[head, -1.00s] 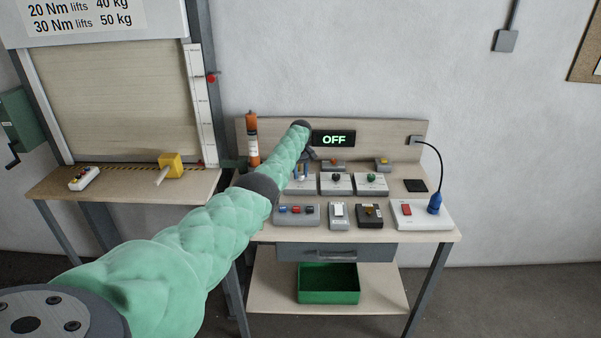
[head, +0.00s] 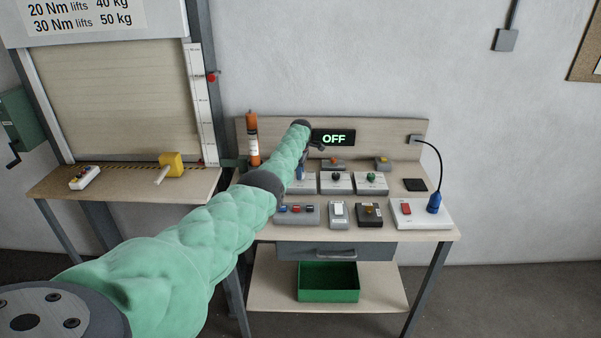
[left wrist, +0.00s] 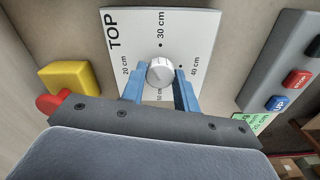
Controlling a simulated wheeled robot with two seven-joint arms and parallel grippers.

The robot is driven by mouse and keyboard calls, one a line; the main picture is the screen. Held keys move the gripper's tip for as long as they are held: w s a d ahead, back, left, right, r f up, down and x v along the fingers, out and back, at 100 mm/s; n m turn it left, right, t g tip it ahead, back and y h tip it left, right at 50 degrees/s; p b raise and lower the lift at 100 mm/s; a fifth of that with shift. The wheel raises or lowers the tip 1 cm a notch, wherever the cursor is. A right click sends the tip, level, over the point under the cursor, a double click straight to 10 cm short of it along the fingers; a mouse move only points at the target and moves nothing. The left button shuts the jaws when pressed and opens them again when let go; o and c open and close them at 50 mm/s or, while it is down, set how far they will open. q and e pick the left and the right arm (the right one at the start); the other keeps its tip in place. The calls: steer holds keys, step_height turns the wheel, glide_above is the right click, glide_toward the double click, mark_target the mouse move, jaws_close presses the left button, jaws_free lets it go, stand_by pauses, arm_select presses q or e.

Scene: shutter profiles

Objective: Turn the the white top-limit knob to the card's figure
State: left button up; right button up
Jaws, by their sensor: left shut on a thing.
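The white ribbed knob (left wrist: 160,73) sits on a white plate (left wrist: 190,22) marked TOP, with 20 cm, 30 cm and 40 cm around it. A further marking below the knob is partly covered. My left gripper (left wrist: 160,82) has its blue fingers on either side of the knob and is shut on it. I cannot tell which figure the knob points to. A green card (left wrist: 252,122) shows at the right in the left wrist view; its small text is not surely readable. In the head view my left arm hides the knob. My right gripper is not in view.
Beside the plate in the left wrist view are a yellow box (left wrist: 75,78) with a red part and a grey button box (left wrist: 282,72). The head view shows a display (head: 334,138) reading OFF, several control boxes on the bench, and a green bin (head: 328,292) below.

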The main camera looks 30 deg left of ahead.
arm_select(q)
steer(key=shift+w+r+n, duration=0.1)
steer(key=shift+r+n, duration=0.05)
steer(key=shift+n, duration=1.75)
steer(key=n, duration=0.2)
steer(key=shift+n, duration=0.4)
steer(key=shift+n+b, duration=0.3)
steer(key=shift+n, duration=2.2)
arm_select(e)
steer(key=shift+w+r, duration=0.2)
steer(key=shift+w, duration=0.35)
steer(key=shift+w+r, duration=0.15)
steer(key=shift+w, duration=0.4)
